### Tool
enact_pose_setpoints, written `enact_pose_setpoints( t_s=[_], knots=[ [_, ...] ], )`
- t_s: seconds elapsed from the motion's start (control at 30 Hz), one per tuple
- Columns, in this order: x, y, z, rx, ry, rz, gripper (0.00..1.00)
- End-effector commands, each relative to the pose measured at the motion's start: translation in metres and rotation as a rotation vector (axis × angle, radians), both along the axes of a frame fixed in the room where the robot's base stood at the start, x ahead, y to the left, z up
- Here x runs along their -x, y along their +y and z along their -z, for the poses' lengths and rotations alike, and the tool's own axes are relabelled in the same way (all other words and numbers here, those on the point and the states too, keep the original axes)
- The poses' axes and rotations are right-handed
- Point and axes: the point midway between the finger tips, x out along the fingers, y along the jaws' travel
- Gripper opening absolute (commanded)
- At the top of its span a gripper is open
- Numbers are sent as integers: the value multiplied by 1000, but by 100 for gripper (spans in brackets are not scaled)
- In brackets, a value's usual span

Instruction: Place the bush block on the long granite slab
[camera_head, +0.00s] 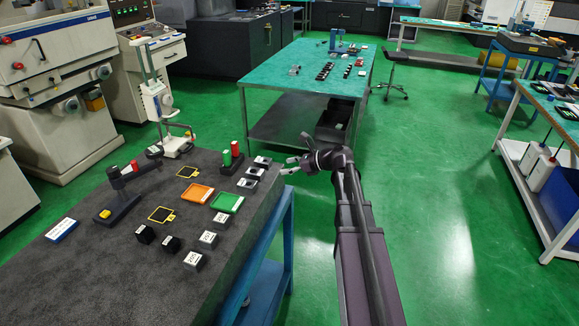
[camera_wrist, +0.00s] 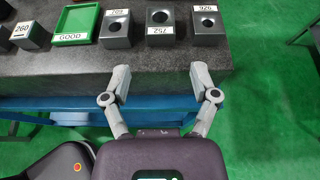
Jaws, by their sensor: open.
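Three dark blocks with round holes stand in a row near the edge of a grey table; I cannot tell which is meant by the bush block. In the wrist view they are labelled 709 or similar (camera_wrist: 116,30), 752 (camera_wrist: 160,32) and 926 (camera_wrist: 207,29). The row also shows in the head view (camera_head: 254,172). My gripper (camera_head: 289,166) is open and empty, just off the table edge. In the wrist view its fingertips (camera_wrist: 160,76) point toward the middle block, apart from it. The speckled grey tabletop (camera_head: 95,270) looks like granite; I cannot tell whether it is the long slab.
A green tray marked GOOD (camera_head: 227,202) and an orange tray (camera_head: 197,193) lie beside the blocks. Several labelled blocks (camera_head: 208,239) stand nearer. The tabletop's near part is bare.

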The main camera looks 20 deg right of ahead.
Motion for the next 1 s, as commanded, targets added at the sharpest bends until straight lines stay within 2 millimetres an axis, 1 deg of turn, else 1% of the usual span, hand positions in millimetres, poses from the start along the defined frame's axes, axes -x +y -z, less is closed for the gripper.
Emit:
enact_pose_setpoints(
  t_s=[0.27,0.37,0.47,0.57,0.67,0.8,1.0],
  knots=[
    [2,3,2,15,-6,-10,77],
    [7,9,6,60,-24,-40,77],
    [18,20,15,143,-58,-97,77],
    [33,36,27,264,-109,-189,77],
    [53,51,42,409,-172,-312,77],
    [82,69,62,614,-265,-516,77],
    [121,84,85,847,-382,-814,77]
  ],
)
